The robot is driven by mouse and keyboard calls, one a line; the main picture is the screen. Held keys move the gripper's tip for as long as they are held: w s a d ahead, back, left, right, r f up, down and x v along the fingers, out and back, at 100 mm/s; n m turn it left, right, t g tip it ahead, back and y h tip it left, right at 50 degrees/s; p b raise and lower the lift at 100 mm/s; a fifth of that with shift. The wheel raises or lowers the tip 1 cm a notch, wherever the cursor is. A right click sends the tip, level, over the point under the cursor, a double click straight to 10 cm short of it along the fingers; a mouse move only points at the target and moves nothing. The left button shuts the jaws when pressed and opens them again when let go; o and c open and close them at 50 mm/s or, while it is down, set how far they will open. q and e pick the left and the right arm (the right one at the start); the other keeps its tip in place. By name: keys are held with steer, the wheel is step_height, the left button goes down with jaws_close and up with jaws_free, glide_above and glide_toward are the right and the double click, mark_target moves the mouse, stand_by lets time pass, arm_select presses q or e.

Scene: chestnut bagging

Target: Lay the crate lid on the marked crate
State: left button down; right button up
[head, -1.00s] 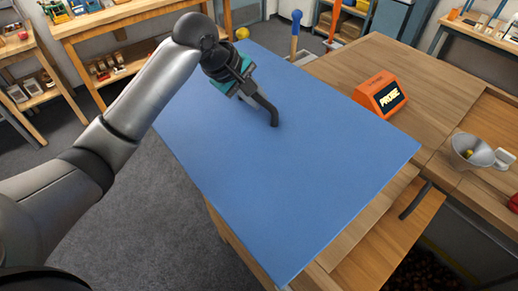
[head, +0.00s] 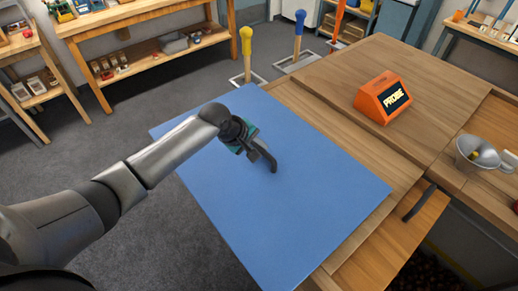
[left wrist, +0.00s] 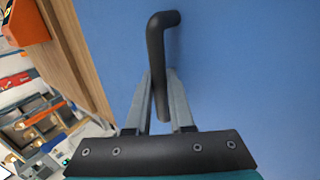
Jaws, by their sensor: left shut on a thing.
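The crate lid (head: 310,205) is a large flat blue panel with a black bent handle (head: 271,163). My left gripper (head: 257,152) is shut on this handle and holds the lid, over the left part of the wooden table in the head view. In the left wrist view, the handle (left wrist: 158,45) runs between the two grey fingers, with the blue lid (left wrist: 240,70) filling most of the picture behind it. The marked crate cannot be made out; the lid hides what lies beneath it. My right gripper is not in view.
Yellow-topped (head: 246,50) and blue-topped (head: 298,35) posts stand beyond the lid. Dark round pieces show low at bottom right. Shelves line the back.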

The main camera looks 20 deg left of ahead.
arm_select(q)
steer(key=shift+w+f, duration=0.1)
steer(key=shift+f, duration=0.05)
steer(key=shift+f, duration=0.15)
steer(key=c, duration=0.8)
jaws_free()
steer(key=shift+f, duration=0.1)
